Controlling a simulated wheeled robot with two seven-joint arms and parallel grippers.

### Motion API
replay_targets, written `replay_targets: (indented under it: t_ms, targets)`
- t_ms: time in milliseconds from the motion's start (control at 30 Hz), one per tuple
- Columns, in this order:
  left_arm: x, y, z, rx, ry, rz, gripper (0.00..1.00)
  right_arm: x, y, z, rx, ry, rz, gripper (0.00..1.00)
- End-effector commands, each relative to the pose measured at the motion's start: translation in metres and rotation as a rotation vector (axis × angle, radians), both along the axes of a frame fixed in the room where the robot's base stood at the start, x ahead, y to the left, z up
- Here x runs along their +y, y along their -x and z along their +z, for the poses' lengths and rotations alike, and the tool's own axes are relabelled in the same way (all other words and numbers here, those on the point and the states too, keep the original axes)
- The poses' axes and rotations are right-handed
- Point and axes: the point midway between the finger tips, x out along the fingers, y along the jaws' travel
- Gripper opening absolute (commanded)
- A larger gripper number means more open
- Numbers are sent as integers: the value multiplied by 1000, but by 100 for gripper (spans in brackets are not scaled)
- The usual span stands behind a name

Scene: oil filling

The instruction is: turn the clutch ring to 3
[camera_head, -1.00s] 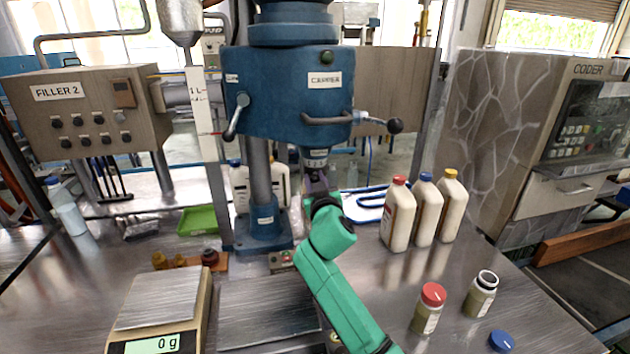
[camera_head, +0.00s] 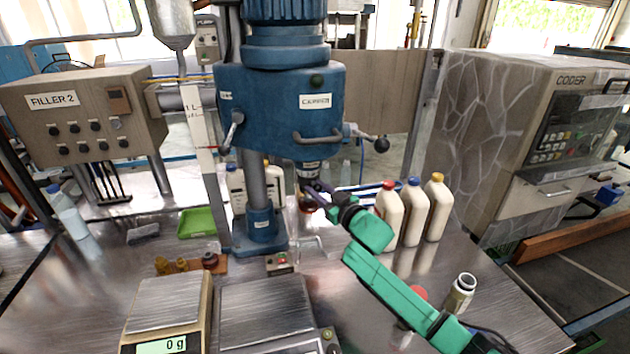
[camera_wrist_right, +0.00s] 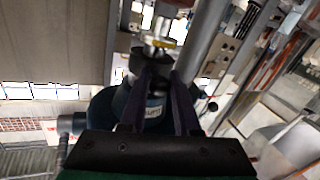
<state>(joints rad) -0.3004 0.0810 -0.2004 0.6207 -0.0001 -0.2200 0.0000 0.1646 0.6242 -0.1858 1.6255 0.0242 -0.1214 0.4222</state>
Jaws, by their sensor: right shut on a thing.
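The blue capper machine (camera_head: 280,105) stands at the back middle with its spindle pointing down. My left gripper is not in view.
Three white bottles (camera_head: 413,215) stand just right of my right forearm. An open jar (camera_head: 461,293) stands at front right. A red-capped jar is partly hidden by my arm. A scale (camera_head: 166,303) and a metal plate (camera_head: 262,300) lie in front.

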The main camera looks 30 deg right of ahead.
Motion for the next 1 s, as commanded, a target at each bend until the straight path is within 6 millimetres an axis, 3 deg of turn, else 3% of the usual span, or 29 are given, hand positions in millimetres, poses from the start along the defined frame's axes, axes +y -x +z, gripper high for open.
replay_targets:
  t_ms: [200, 667, 700, 767, 1000]
  targets:
    - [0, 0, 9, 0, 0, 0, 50, -6, 0, 1, 2, 3, 70, 0]
    - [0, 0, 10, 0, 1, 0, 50, -7, 0, 0, -1, 0, 90, 0]
    - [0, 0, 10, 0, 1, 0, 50, -7, 0, 0, -1, 0, 90, 38]
    - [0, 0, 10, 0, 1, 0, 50, -6, 0, 0, -1, 0, 90, 60]
    - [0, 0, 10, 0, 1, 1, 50, -6, 0, 0, -1, 0, 91, 60]
